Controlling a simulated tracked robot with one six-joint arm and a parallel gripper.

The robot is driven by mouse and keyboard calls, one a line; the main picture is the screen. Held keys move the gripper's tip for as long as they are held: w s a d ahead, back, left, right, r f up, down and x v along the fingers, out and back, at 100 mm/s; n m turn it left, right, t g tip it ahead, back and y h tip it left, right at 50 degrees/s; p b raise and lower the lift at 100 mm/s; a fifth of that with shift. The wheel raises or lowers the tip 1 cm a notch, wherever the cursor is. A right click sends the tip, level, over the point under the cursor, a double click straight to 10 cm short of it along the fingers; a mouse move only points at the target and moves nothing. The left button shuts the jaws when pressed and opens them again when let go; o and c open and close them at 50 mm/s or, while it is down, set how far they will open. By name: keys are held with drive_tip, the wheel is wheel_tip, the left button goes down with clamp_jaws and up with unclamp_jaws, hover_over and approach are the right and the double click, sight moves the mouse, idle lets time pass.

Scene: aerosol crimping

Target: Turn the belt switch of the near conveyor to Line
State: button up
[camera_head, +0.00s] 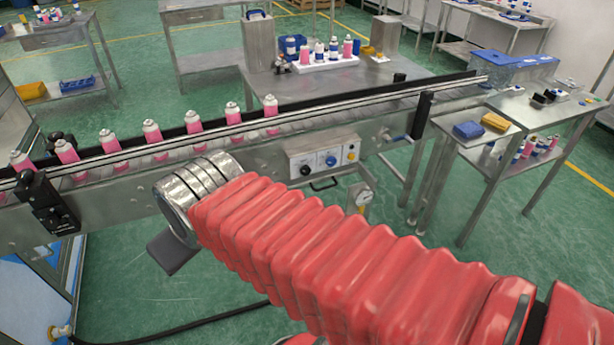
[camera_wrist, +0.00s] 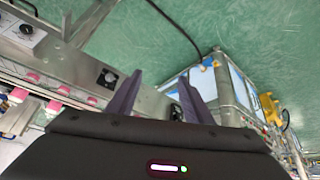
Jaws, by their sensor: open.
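The near conveyor (camera_head: 250,155) runs across the head view behind my red-sleeved arm. A white control panel (camera_head: 325,158) on its side carries a black, a blue and a yellow knob; their labels are too small to read. In the wrist view, a dark round knob (camera_wrist: 107,77) sits on a plate on the conveyor's side, just left of my gripper's fingers. A white panel with a knob (camera_wrist: 24,32) shows at the upper left. I cannot tell which knob is the belt switch. My gripper (camera_wrist: 162,88) is open and empty, its fingers apart from the knob.
Several pink cans (camera_head: 152,132) stand in a row on the conveyor. A side table (camera_head: 470,142) with blue and yellow boxes stands at right. A dark hose (camera_head: 180,325) lies on the green floor. A metal-framed bluish unit (camera_wrist: 228,80) stands right of my fingers.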

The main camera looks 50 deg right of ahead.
drive_tip(key=w+d+f+n+t+h, duration=0.15)
drive_tip(key=w+d+f, duration=0.25)
drive_tip(key=d, duration=0.5)
drive_tip(key=w+d+f+t+h, duration=0.1)
drive_tip(key=w+d+f+h, duration=0.15)
drive_tip(key=w+d, duration=0.45)
drive_tip(key=w+d+f+n+t+h, duration=0.15)
drive_tip(key=d+f, duration=0.25)
drive_tip(key=d, duration=0.7)
drive_tip(key=t+h, duration=0.3)
drive_tip(key=t, duration=0.2)
approach(306, 172)
drive_tip(key=v, duration=0.5)
drive_tip(key=shift+s+f+n, duration=0.1)
drive_tip(key=shift+f+n, duration=0.2)
drive_tip(key=shift+n, duration=0.1)
drive_tip(key=x, duration=1.4)
drive_tip(key=shift+r, duration=0.2)
